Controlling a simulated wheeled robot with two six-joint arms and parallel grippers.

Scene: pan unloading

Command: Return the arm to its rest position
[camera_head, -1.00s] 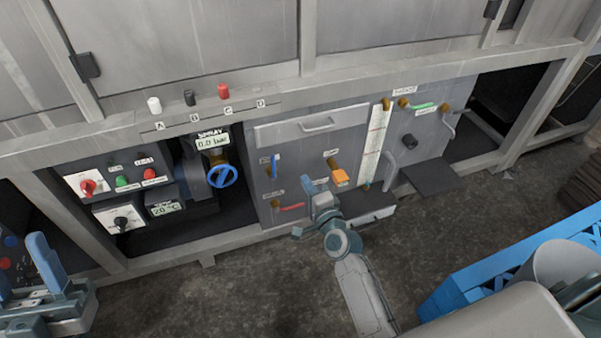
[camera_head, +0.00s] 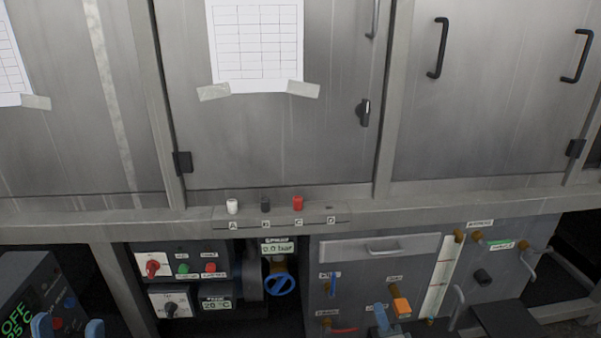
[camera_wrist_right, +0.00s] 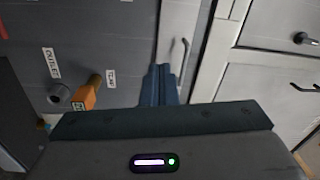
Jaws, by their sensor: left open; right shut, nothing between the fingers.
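My right gripper (camera_head: 382,318) shows at the bottom edge of the head view, in front of the grey lower panel (camera_head: 352,290). Its blue-grey fingers are shut together and empty, and its arm is cut off below. In the right wrist view the closed fingers (camera_wrist_right: 159,84) point at a grey panel, with an orange valve handle (camera_wrist_right: 88,92) to their left. My left gripper (camera_head: 68,327) is at the bottom left corner of the head view. Its two blue fingertips stand apart with nothing seen between them, and the rest is out of frame.
The orange valve handle (camera_head: 401,306) sits close to my right gripper in the head view. A drawer (camera_head: 372,249) is above it, and a dark shelf (camera_head: 508,319) juts out at right. A blue handwheel (camera_head: 280,284) and a control box (camera_head: 30,298) stand left.

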